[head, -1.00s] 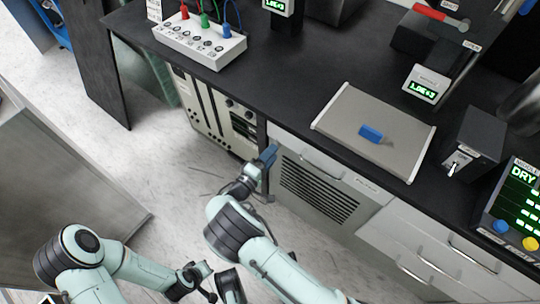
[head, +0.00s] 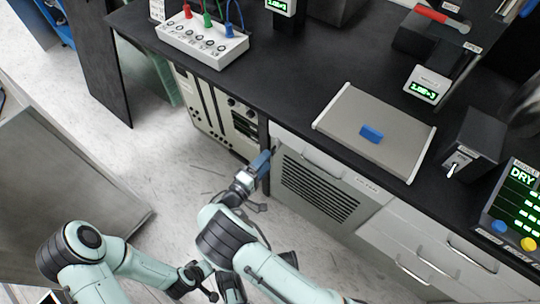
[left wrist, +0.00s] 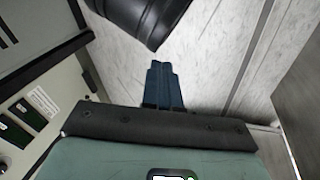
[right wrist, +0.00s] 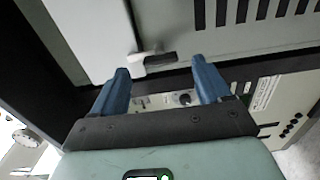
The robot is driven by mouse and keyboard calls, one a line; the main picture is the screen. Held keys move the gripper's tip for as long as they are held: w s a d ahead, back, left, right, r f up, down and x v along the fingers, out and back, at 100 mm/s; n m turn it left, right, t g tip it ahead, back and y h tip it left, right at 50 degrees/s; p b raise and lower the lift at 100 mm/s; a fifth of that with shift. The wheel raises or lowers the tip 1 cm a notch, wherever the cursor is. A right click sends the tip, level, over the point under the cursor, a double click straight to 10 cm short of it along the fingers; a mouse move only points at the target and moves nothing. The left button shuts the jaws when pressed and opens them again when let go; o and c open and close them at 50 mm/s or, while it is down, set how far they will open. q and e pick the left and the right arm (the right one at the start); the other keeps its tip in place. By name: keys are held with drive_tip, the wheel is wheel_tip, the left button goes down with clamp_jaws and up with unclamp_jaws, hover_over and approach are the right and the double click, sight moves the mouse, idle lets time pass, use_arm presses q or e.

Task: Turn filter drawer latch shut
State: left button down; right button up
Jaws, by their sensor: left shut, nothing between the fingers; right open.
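The filter drawer (head: 345,217) is the grey front with dark vent slots below the bench top. In the right wrist view a small latch (right wrist: 158,62) with a pale base and a dark tip lies sideways at the edge of the panel. My right gripper (head: 264,160) is by the left end of the drawer front; its blue fingers are open. In the right wrist view the right gripper (right wrist: 161,68) has the latch between and beyond its fingertips, with no clear contact. My left gripper (left wrist: 160,66) is shut and empty, away from the drawer over the floor.
The bench top (head: 285,85) overhangs above my right gripper. A rack of instruments (head: 216,115) stands under the bench to the left. A grey lidded box with a blue handle (head: 350,140) and a socket box (head: 202,38) stand on top. Floor on the left is partly free.

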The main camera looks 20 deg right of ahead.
use_arm(q)
drive_tip(key=shift+s+d+r+g+p, duration=0.35)
drive_tip(key=shift+s+r, duration=0.15)
drive_tip(key=shift+s, duration=0.25)
use_arm(e)
drive_tip(key=v, duration=0.9)
drive_tip(key=shift+a, duration=0.2)
drive_tip(key=shift+s, duration=0.15)
